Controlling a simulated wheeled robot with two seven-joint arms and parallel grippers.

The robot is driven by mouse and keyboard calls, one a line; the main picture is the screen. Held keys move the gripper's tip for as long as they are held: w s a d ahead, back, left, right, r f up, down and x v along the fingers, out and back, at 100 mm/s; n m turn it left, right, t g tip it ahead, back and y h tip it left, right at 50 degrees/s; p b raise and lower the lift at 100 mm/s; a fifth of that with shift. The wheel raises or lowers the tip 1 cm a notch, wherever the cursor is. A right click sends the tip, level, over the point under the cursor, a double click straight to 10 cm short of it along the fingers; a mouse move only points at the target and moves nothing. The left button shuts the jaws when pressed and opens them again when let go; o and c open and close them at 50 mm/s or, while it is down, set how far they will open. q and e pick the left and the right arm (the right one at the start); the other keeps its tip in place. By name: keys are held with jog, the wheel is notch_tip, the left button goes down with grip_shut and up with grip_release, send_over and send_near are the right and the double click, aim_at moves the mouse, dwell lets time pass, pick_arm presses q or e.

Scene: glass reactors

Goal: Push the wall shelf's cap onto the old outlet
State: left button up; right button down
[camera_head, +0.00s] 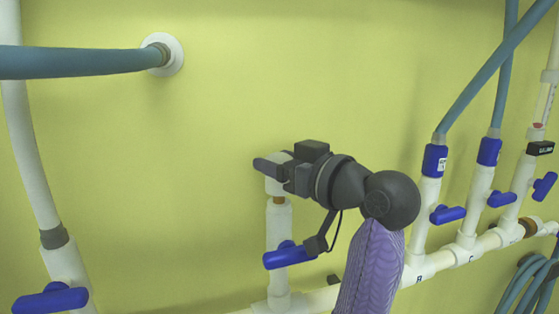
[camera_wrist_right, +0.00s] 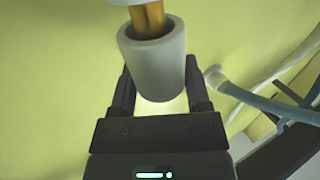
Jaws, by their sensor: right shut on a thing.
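My right gripper (camera_head: 276,174) comes in from the right and is shut on the white cap (camera_head: 274,187), holding it at the top of the old outlet (camera_head: 279,222). The outlet is an upright white pipe with a brass-coloured end (camera_head: 279,200) and a blue valve handle (camera_head: 290,256) below. In the right wrist view the cap (camera_wrist_right: 155,66) is a hollow white cylinder between my right fingers (camera_wrist_right: 160,92). The brass end (camera_wrist_right: 149,18) reaches its open mouth; how deep it sits inside, I cannot tell. My left gripper is not in view.
To the right, several white branches with blue valves (camera_head: 447,214) rise from a white header pipe (camera_head: 463,254), some with teal hoses (camera_head: 480,80). A teal hose (camera_head: 80,62) meets a round wall fitting (camera_head: 172,54) at upper left. The wall between is bare.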

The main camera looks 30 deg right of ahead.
jog(key=shift+f, duration=0.3)
jog(key=shift+f, duration=0.15)
jog(key=shift+f+b, duration=0.4)
jog(key=shift+b, duration=0.15)
grip_release()
jog(key=b+v, duration=0.3)
jog(key=v, duration=0.7)
